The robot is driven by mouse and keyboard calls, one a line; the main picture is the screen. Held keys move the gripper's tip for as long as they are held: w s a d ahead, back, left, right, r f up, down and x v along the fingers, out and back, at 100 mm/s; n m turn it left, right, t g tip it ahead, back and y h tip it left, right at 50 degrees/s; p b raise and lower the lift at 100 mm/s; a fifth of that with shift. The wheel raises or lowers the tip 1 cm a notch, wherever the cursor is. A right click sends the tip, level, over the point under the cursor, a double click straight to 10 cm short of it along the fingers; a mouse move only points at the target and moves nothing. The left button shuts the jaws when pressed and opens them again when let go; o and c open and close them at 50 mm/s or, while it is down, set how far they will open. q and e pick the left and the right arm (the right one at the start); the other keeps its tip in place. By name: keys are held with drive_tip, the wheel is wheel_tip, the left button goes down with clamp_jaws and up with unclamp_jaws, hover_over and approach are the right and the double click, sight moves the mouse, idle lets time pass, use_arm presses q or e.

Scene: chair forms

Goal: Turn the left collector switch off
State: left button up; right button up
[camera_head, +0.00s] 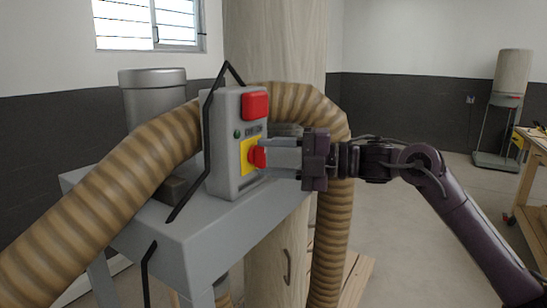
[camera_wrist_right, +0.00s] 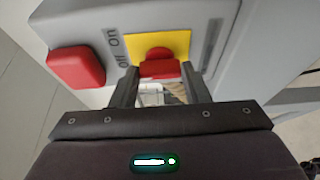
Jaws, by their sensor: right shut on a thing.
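The collector switch is a grey box (camera_head: 222,165) standing on a grey metal stand, framed by a thin black bracket. Its face has a large red button (camera_head: 255,106), a small green light (camera_head: 237,134) and a red knob (camera_head: 258,157) on a yellow plate (camera_head: 245,168). My right gripper (camera_head: 270,157) comes in from the right and is shut on the red knob. In the right wrist view the knob (camera_wrist_right: 160,63) sits between the fingertips, with "off" and "on" lettering beside the yellow plate. The knob's exact angle is hard to tell. My left gripper is not in view.
A ribbed tan hose (camera_head: 125,180) arches around the box, with its right part hanging behind my gripper. A grey cylinder (camera_head: 152,95) and wooden column (camera_head: 275,45) stand behind. The grey stand (camera_head: 200,240) is below. Open floor lies right; another collector (camera_head: 512,75) stands far right.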

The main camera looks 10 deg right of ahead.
drive_tip(key=o, duration=1)
drive_tip(key=b+v, duration=0.3)
drive_tip(key=v, duration=0.4)
drive_tip(key=shift+s+d, duration=0.15)
drive_tip(key=shift+d, duration=0.2)
